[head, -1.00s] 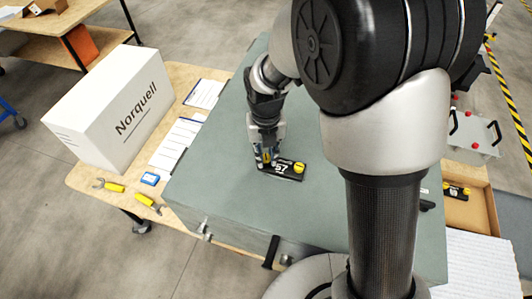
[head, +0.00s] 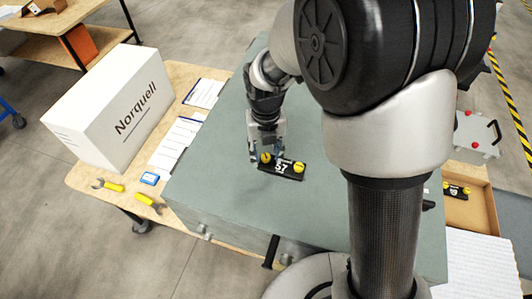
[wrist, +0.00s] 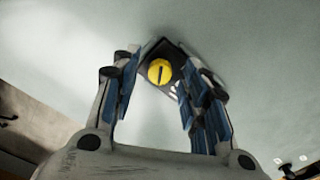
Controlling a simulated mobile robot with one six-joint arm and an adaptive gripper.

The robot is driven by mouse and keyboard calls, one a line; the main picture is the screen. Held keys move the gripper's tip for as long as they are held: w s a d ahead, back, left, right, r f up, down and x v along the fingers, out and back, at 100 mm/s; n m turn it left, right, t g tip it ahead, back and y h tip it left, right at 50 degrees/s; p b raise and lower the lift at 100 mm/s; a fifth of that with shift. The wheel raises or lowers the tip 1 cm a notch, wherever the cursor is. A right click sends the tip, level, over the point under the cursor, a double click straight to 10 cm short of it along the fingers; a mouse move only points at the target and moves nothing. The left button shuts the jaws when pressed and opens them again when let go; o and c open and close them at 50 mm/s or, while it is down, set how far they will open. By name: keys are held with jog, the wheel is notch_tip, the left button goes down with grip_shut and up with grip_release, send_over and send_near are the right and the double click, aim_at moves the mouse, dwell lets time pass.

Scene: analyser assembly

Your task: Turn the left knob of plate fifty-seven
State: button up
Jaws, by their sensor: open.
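Plate fifty-seven (head: 281,169) is a black plate with white digits and two yellow knobs, lying on the grey-green case top. Its left knob (head: 266,157) is in plain view just below my gripper (head: 266,152). The right knob (head: 299,167) is clear of the gripper. In the wrist view my gripper (wrist: 159,82) is open, with blue-padded fingers apart on both sides of one yellow knob (wrist: 160,71). The knob's dark slot runs roughly upright there. No finger visibly touches the knob.
The grey-green case (head: 215,185) has free room around the plate. A white Norquell box (head: 110,110), papers (head: 177,140) and yellow-handled tools (head: 148,202) lie to the left. An open carton (head: 475,212) at right holds another knobbed plate (head: 456,190).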

aim_at(266, 156)
notch_tip(266, 156, up, 11)
dwell(0.3)
jog(key=shift+r, duration=0.1)
